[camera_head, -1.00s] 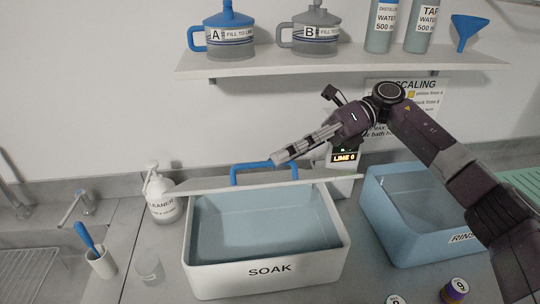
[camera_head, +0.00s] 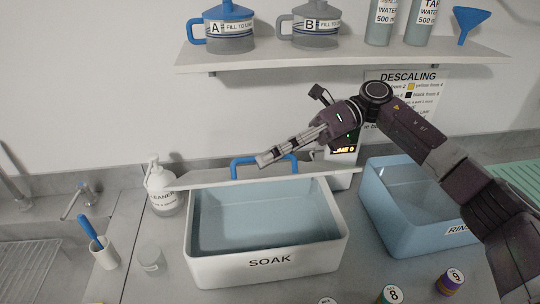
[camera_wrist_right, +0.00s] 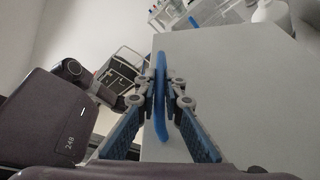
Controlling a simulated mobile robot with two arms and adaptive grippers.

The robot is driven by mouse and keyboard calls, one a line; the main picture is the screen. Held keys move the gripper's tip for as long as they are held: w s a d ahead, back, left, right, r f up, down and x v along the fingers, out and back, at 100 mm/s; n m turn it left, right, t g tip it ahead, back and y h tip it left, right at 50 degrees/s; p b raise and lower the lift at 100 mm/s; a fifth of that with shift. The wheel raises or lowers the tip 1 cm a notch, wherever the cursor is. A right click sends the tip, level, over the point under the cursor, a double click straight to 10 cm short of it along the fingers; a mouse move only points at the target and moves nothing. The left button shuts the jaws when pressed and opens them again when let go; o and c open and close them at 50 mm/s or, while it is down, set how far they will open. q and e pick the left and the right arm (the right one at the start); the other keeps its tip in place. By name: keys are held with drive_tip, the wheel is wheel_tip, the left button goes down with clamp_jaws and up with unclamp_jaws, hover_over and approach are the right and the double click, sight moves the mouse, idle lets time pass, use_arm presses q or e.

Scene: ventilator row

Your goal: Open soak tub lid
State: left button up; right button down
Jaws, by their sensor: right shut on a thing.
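The white soak tub (camera_head: 265,265), labelled SOAK, stands on the counter with its pale blue inside largely exposed. Its light lid (camera_head: 220,180) is raised at the back of the tub and shows almost edge-on. A blue handle (camera_head: 240,167) stands up from the lid. My right gripper (camera_head: 268,158) is at this handle. In the right wrist view, its fingers (camera_wrist_right: 162,92) are shut on the blue handle (camera_wrist_right: 161,62), with the flat lid face (camera_wrist_right: 225,90) beside them. My left gripper is not in view.
A blue rinse tub (camera_head: 415,235) stands right of the soak tub. A cleaner bottle (camera_head: 162,190) is close to the lid's left end, and a display reading LIME (camera_head: 343,150) is behind its right. A shelf (camera_head: 340,58) with jugs hangs above. Numbered jars (camera_head: 450,282) stand in front.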

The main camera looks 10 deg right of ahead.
drive_tip(key=w+r+m+g, duration=0.1)
drive_tip(key=w+r+m, duration=0.1)
drive_tip(key=w+r, duration=0.2)
drive_tip(key=shift+w, duration=0.5)
idle(0.4)
drive_tip(key=c, duration=2)
unclamp_jaws()
drive_tip(key=shift+c, duration=0.2)
drive_tip(key=shift+s+f, duration=0.1)
